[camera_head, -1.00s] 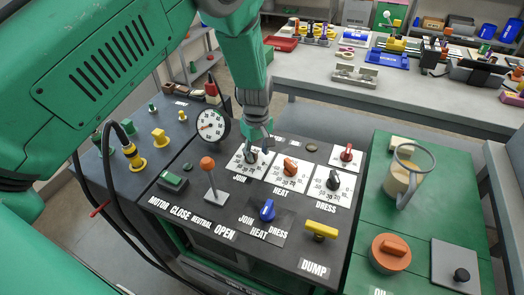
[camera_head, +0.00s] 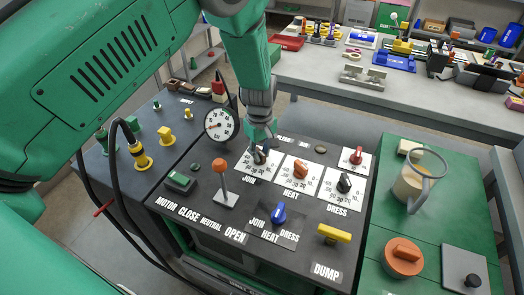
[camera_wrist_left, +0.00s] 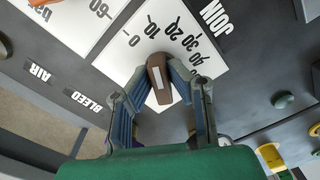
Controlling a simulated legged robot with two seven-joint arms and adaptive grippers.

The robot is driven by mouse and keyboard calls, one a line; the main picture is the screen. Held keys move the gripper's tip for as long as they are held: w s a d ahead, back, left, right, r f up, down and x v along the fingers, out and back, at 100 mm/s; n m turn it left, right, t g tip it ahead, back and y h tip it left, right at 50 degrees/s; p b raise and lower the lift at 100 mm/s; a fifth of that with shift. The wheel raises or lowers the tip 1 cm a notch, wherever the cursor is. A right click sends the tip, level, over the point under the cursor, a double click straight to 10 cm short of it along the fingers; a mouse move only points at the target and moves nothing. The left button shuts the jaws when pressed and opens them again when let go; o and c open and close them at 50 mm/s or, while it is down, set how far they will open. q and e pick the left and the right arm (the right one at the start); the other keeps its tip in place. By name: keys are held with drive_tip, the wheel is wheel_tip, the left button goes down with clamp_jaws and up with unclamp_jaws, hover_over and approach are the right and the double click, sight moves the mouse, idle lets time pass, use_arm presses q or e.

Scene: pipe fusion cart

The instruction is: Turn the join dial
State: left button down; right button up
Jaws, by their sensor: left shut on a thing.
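The join dial (camera_head: 260,157) sits on a white number plate above the JOIN label on the dark control panel. In the left wrist view the dial (camera_wrist_left: 158,88) is a brown knob with a pale stripe on top, its upper end near the 10 and 20 marks. My left gripper (camera_head: 261,143) points down over the dial. In the wrist view its two fingers (camera_wrist_left: 160,70) stand on either side of the knob and are shut on it. The fingers hide part of the number plate. My right gripper does not show.
The orange heat dial (camera_head: 300,169) and the black dress dial (camera_head: 344,183) are just right of the join dial. A round gauge (camera_head: 220,124) stands close on the left. An orange-topped lever (camera_head: 222,180) and a blue knob (camera_head: 279,213) are in front.

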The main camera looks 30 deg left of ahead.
use_arm(q)
drive_tip(key=shift+w+r+m, duration=0.15)
drive_tip(key=shift+w+m, duration=0.05)
drive_tip(key=shift+m, duration=0.1)
drive_tip(key=shift+a+m+p, duration=0.15)
drive_tip(key=shift+m+p, duration=0.2)
drive_tip(key=shift+m, duration=0.25)
drive_tip(key=m, duration=0.3)
drive_tip(key=shift+w+a+p, duration=0.15)
drive_tip(key=shift+p, duration=0.2)
drive_tip(key=shift+m, duration=1.9)
drive_tip(key=c, duration=1.6)
unclamp_jaws()
drive_tip(key=shift+w, duration=0.1)
drive_tip(key=shift+o, duration=0.3)
